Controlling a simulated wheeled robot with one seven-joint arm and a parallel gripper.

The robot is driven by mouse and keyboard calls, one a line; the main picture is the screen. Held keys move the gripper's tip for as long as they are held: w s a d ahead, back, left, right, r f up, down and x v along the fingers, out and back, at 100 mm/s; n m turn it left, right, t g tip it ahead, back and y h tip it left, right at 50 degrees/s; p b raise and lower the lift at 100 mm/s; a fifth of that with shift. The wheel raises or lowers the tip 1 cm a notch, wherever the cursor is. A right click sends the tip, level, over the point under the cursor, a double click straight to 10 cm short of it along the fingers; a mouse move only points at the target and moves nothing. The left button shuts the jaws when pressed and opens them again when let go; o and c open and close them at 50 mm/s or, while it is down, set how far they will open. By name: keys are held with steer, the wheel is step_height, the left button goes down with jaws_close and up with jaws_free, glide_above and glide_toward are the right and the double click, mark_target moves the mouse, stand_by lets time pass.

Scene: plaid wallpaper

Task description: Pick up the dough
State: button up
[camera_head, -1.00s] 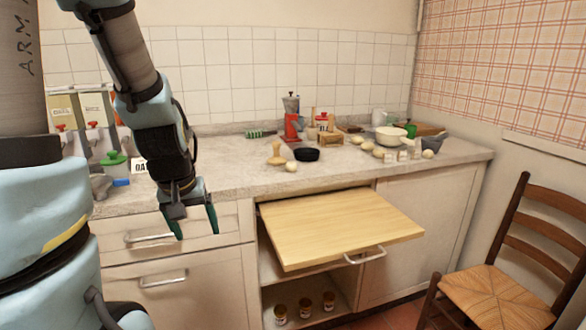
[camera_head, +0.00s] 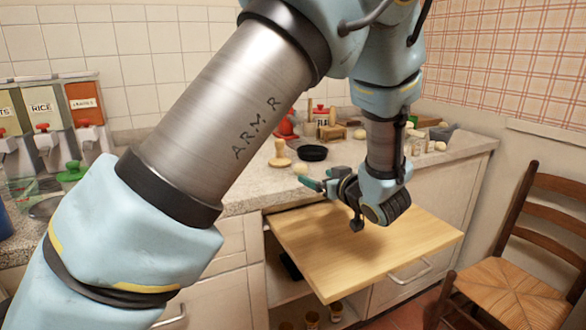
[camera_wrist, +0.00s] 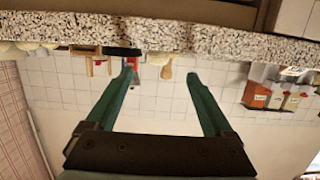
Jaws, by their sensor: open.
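Several pale, round, dough-like lumps lie on the speckled counter. One pale lump (camera_head: 301,169) is near the counter's front edge, just beyond my gripper's upper fingertip in the head view. Another lump (camera_head: 360,133) lies farther back, and one more (camera_head: 440,146) is to the right, behind my arm. I cannot tell which is the dough. My gripper (camera_head: 335,205) is open and empty, over the pulled-out board by the counter's front edge. The wrist view is upside down and shows the open fingers (camera_wrist: 160,77) pointing toward the counter edge, with nothing between them.
A light wooden board (camera_head: 300,240) sticks out below the counter (camera_head: 245,195). A wooden stamp-like tool (camera_head: 280,155) and a black bowl (camera_head: 313,153) stand near the front lump. Dispensers (camera_head: 45,130) are at the left. A chair (camera_head: 500,265) stands at the right.

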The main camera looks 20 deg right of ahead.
mark_target(301, 171)
steer(key=x, duration=0.3)
steer(key=p+x, duration=0.1)
steer(key=x, duration=0.2)
steer(key=shift+w+r, duration=0.15)
steer(key=shift+w, duration=0.25)
steer(key=p+x, duration=0.1)
steer(key=x, duration=0.3)
jaws_close()
stand_by(0.4)
